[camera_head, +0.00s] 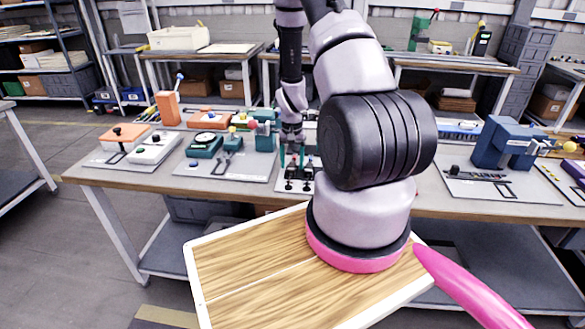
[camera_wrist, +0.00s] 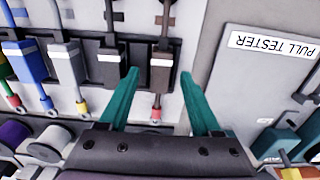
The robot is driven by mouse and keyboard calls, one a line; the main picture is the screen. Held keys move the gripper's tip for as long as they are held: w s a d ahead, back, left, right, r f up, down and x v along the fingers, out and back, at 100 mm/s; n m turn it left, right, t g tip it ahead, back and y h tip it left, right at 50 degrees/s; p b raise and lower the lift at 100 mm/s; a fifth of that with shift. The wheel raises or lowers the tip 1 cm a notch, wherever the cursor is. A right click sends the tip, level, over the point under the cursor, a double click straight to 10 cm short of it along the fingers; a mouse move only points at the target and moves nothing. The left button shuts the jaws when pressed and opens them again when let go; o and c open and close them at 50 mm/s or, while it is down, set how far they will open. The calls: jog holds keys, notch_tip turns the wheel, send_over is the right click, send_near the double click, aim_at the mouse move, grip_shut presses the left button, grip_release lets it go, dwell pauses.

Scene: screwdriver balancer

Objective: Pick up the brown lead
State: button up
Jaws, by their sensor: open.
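The brown lead (camera_wrist: 160,76) shows in the wrist view as a dark brown block with a white band. It is the rightmost in a row of similar leads, and its thin lower end has a red tip. My gripper (camera_wrist: 160,73) has its two teal fingers apart, one on each side of the brown lead in the picture. I cannot tell whether they touch it or how far above it they are. In the head view my gripper (camera_head: 293,157) points down over a small grey board (camera_head: 292,186) on the bench. The brown lead cannot be made out there.
A black lead (camera_wrist: 109,66) is close left of my left finger, with a grey-blue lead (camera_wrist: 64,64) and a blue lead (camera_wrist: 24,60) beyond. A grey "PULL TESTER" plate (camera_wrist: 240,85) lies to the right. Wire spools (camera_wrist: 50,143) are at lower left.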

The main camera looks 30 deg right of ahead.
jog(key=shift+f, duration=0.2)
grip_shut()
jog(key=shift+r, duration=0.1)
